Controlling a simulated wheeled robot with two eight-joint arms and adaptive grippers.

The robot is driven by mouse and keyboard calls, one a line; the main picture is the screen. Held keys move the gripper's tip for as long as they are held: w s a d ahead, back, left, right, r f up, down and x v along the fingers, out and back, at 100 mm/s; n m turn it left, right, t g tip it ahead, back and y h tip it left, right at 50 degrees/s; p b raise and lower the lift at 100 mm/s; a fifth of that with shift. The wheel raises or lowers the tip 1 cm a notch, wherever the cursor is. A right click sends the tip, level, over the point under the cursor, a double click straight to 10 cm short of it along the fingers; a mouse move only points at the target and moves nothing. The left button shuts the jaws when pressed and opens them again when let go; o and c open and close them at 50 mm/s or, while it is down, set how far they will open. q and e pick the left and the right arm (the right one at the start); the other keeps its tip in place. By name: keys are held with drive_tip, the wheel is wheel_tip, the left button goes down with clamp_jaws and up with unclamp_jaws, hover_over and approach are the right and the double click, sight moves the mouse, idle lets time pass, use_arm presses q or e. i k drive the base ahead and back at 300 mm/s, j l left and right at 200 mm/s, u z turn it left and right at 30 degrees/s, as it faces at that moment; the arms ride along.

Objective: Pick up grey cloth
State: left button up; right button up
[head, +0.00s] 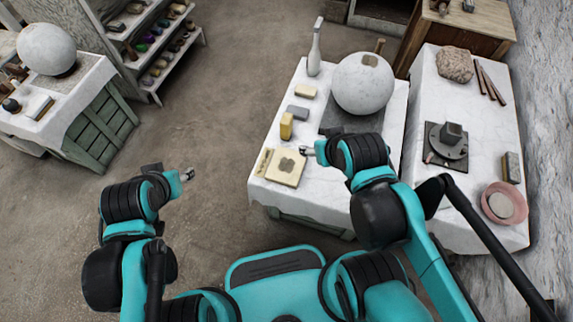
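A small flat grey piece (298,112), possibly the grey cloth, lies on the white table (262,191) behind a yellow upright block (286,126). I cannot tell for sure whether it is cloth. A beige square board (276,175) with a grey-brown patch lies at the table's near left. My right gripper (307,151) is just above and right of this board in the picture, in front of the grey piece; its finger gap is too small to judge. My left gripper (188,175) is over the floor, left of the table, with nothing visible in it.
A large plaster sphere (362,84) stands on a dark slab (338,122) behind my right arm. A pale bottle-shaped object (315,52) and a small beige block (306,91) are near it. A second white table (413,100) stands at right. Open floor (215,105) lies left.

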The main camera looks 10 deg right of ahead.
sight(300, 113)
drive_tip(key=j+z, duration=0.1)
drive_tip(key=j, duration=0.5)
drive_tip(key=i+j+z, duration=0.1)
drive_tip(key=i+j, duration=0.2)
drive_tip(key=i+j+z, duration=0.1)
drive_tip(key=i+j, duration=0.15)
drive_tip(key=j, duration=0.15)
drive_tip(key=i+j, duration=0.25)
drive_tip(key=j, duration=0.15)
drive_tip(key=i+z, duration=0.15)
drive_tip(key=i, duration=0.2)
drive_tip(key=j, duration=0.05)
